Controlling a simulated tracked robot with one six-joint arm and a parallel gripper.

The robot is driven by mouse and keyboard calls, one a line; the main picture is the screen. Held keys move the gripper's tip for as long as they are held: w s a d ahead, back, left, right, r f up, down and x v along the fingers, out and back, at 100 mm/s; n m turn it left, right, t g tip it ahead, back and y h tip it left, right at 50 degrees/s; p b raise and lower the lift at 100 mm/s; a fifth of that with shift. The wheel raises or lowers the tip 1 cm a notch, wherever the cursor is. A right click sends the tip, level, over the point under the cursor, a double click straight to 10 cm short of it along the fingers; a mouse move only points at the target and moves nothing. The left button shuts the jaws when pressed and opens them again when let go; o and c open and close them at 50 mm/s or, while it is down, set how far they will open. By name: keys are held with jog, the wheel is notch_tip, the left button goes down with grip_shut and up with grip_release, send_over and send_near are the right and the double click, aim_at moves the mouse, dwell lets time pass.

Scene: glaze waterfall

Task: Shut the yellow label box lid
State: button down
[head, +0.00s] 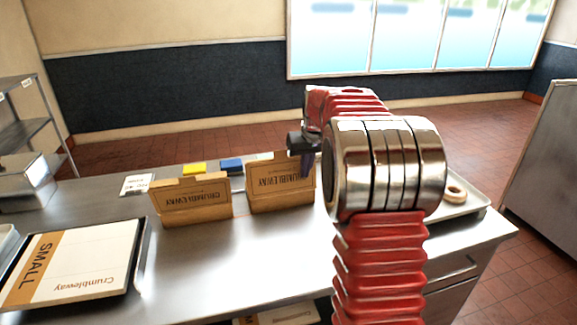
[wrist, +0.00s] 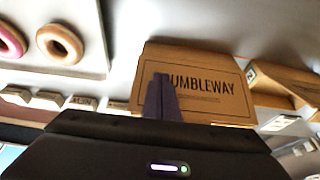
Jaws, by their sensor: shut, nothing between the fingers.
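Two brown cardboard boxes stand side by side on the steel counter, the left box (head: 192,200) and the right box (head: 281,186). Each shows an upright printed panel, apparently a raised lid, with its lettering upside down in the head view. A yellow label (head: 194,168) shows behind the left box and a blue label (head: 231,164) to its right, behind the gap. My gripper (head: 306,163) is shut and empty at the right box's right end. In the wrist view, my shut fingers (wrist: 161,97) overlap the printed panel (wrist: 205,86); contact cannot be told.
A tray with ring doughnuts (head: 455,194) lies at the counter's right end, behind my arm. A tray of flat Crumbleway boxes (head: 75,262) lies front left. The counter in front of the boxes is clear.

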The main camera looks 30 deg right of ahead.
jog(key=shift+w+d, duration=0.25)
jog(key=shift+w, duration=0.65)
jog(key=shift+w+d, duration=0.2)
jog(key=shift+w, duration=0.7)
jog(key=shift+r, duration=0.1)
jog(key=shift+r, duration=2.95)
